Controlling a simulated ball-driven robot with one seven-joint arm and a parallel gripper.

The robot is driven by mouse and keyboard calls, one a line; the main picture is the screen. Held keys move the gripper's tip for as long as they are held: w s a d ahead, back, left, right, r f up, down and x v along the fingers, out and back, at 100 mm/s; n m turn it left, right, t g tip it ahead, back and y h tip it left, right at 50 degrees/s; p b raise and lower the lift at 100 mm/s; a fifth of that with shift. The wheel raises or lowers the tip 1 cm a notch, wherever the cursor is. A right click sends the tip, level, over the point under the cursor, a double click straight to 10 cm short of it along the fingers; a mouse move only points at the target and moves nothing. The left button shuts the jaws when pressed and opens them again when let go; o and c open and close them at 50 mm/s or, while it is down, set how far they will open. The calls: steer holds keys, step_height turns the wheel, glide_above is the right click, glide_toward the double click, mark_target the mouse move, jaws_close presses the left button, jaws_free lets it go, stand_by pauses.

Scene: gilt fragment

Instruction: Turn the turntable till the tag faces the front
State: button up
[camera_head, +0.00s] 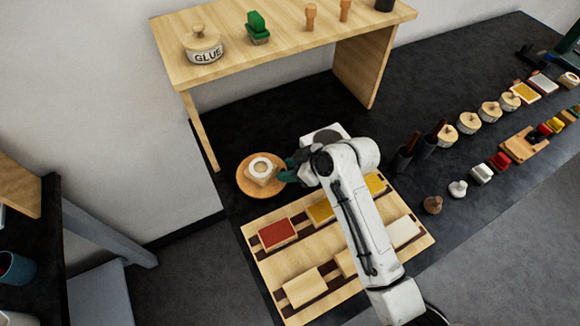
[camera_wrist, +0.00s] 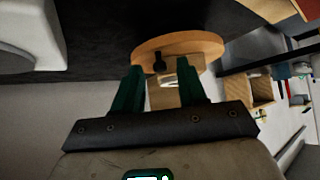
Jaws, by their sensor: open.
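The turntable (camera_head: 245,186) is a round wooden disc on the black bench, left of my arm in the head view. A pale wooden block with a white ring on top (camera_head: 261,170) stands on it. My gripper (camera_head: 288,172) has green fingers and is at the disc's right edge. In the wrist view the open fingers of my gripper (camera_wrist: 160,77) point at the turntable (camera_wrist: 205,43). A small dark peg (camera_wrist: 158,62) shows at the disc, and a pale wooden piece shows between the fingers. I cannot tell whether the fingers touch anything. I cannot make out a tag.
A wooden shelf (camera_head: 290,35) with a glue pot (camera_head: 203,47) and a green item (camera_head: 257,27) stands behind. A wooden rack (camera_head: 262,264) with coloured blocks lies in front. Dark holders (camera_head: 403,158) and several stampers stand to the right.

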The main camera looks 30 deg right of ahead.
jaws_close()
stand_by(0.3)
stand_by(0.3)
